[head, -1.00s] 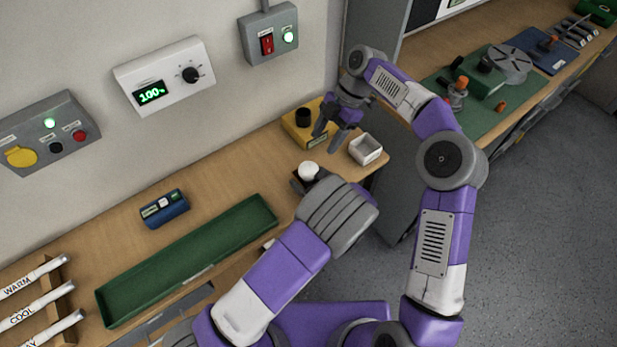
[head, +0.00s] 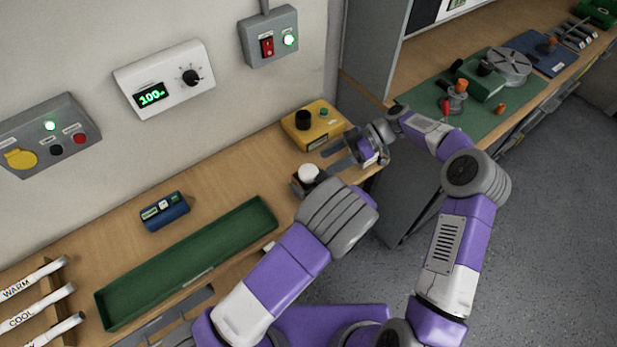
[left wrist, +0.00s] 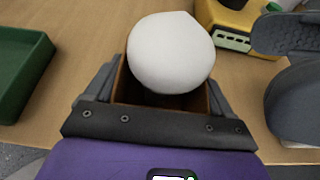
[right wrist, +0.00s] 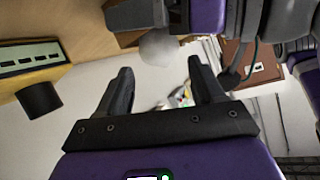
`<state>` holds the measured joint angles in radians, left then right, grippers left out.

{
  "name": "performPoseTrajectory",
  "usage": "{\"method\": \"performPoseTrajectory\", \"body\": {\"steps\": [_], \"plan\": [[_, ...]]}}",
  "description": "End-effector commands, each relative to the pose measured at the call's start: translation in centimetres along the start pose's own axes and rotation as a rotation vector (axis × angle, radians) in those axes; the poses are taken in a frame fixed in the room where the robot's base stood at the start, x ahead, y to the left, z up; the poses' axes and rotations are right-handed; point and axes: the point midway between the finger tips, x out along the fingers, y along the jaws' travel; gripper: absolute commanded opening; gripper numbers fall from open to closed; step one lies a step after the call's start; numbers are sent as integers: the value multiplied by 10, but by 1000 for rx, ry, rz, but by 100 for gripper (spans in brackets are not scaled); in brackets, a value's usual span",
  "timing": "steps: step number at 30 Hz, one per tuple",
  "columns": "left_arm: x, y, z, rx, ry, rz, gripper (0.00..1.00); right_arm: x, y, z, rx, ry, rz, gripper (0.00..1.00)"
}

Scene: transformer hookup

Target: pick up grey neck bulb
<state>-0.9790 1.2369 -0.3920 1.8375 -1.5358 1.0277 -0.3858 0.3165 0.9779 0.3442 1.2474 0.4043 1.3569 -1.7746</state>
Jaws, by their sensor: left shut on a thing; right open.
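A white round bulb (head: 309,173) stands near the front edge of the bench, with its neck hidden. In the left wrist view the bulb (left wrist: 170,52) sits over a brown open-topped holder (left wrist: 128,88). My left gripper (left wrist: 160,96) is shut with its fingers on either side of that holder; the grip on it is partly hidden under the bulb. My right gripper (head: 327,162) is open and empty, its fingers pointing left just above and beyond the bulb. In the right wrist view the bulb (right wrist: 159,47) shows beyond the gap between the open fingers.
A yellow box (head: 314,124) with a black socket stands behind the bulb. A green tray (head: 190,262) and a blue device (head: 164,210) are on the bench to the left. Labelled tubes (head: 45,302) lie at far left. Wall boxes hang above.

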Motion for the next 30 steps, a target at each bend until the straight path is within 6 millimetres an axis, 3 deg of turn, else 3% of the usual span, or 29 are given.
{"method": "performPoseTrajectory", "body": {"steps": [7, 15, 24, 30], "plan": [[0, 0, 0, 0, 0, 1, 54, 21, 0, 0, 0, -1, -2, 67], [0, 0, 0, 0, 0, 1, 54, 59, 2, 0, 0, -2, -2, 67], [-1, -1, 0, 2, 1, -4, 54, 66, 1, 0, 0, -2, -3, 67], [-2, -2, -1, 2, 1, -8, 54, 66, 1, 0, -1, -2, -4, 33]]}}
